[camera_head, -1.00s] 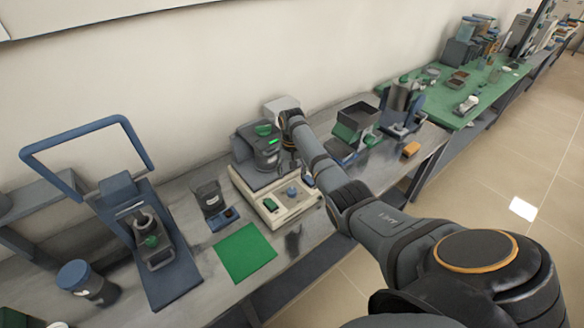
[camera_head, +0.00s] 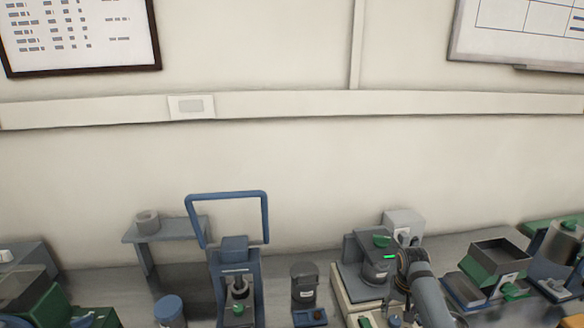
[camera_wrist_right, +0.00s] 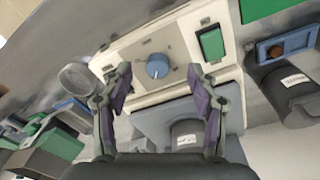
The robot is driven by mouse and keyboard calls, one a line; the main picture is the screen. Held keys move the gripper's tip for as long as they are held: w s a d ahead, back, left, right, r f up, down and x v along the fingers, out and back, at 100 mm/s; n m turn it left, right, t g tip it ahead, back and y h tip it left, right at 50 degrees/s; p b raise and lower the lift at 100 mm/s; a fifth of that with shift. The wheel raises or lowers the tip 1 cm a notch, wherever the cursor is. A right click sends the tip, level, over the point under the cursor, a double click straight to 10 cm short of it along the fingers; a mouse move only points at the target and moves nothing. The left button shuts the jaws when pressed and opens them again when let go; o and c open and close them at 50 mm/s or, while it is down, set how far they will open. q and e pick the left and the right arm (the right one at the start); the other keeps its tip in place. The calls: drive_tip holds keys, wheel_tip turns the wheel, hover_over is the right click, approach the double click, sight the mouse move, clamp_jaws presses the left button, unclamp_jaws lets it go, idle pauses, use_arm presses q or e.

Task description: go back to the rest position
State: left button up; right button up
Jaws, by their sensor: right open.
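My right gripper (camera_wrist_right: 156,88) is open and empty in the right wrist view, its two fingers apart. It is over the cream control panel (camera_wrist_right: 178,48) of a machine, which carries a blue knob (camera_wrist_right: 157,66) and a green switch (camera_wrist_right: 212,44). In the head view my right arm comes up from the lower right, and its wrist (camera_head: 408,264) is beside the dark grey machine (camera_head: 360,252) with a lit green display. The fingers cannot be made out there. My left gripper is in neither view.
A blue-framed press (camera_head: 235,262) stands left of the machine, with a dark jar (camera_head: 304,284) between them. A green-and-grey open box (camera_head: 497,262) stands on the right.

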drive_tip(key=s+a+f+n+t, duration=0.1)
drive_tip(key=s+a+f+n, duration=0.15)
drive_tip(key=s, duration=0.35)
drive_tip(key=s+a+f+n+t, duration=0.1)
drive_tip(key=s+a+f, duration=0.1)
drive_tip(key=s+a, duration=0.35)
drive_tip(key=s+a+r+n+t, duration=0.1)
drive_tip(key=s+r, duration=0.2)
drive_tip(key=s, duration=0.4)
drive_tip(key=s+a+r+n, duration=0.1)
drive_tip(key=s+r, duration=0.2)
drive_tip(key=s, duration=0.4)
wheel_tip(320, 180, down, 29)
drive_tip(key=s+d+g+b, duration=0.1)
drive_tip(key=s+d+b, duration=0.1)
drive_tip(key=b, duration=0.1)
drive_tip(key=s+d+f+g+b, duration=0.1)
drive_tip(key=s+f+b, duration=0.1)
drive_tip(key=s+f, duration=1.7)
drive_tip(key=shift+d, duration=0.15)
drive_tip(key=shift+m, duration=0.25)
drive_tip(key=shift+c, duration=0.5)
